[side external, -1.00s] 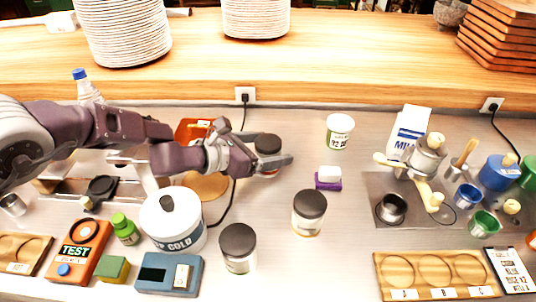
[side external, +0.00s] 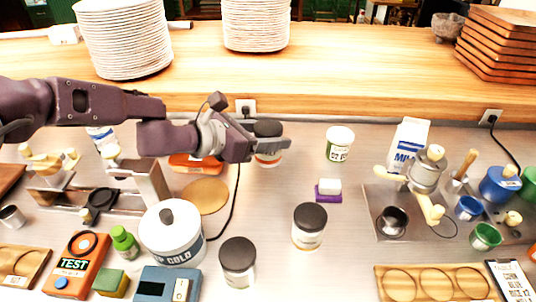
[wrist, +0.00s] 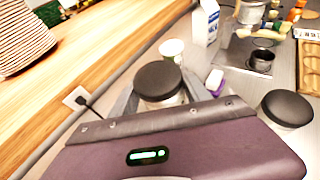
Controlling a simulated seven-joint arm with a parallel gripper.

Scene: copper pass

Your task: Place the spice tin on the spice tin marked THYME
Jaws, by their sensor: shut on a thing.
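My gripper (side external: 268,147) is shut on a spice tin (side external: 268,157) with a black lid and a pale label with an orange-red band, and holds it upright above the back of the counter. The held tin also shows between the fingers in the wrist view (wrist: 160,82). Two similar black-lidded tins stand on the counter: one (side external: 309,226) front right of my gripper, and one (side external: 238,263) nearer the front edge. The first of these also shows at right in the wrist view (wrist: 287,109). Their label words are too small to read, so I cannot tell which is marked THYME.
A white sponge on a purple block (side external: 328,189) and a white-green tub (side external: 339,144) stand right of my gripper. A large white canister (side external: 171,235) stands left of the tins. A cable (side external: 236,195) runs along the counter. The counter between the two standing tins is clear.

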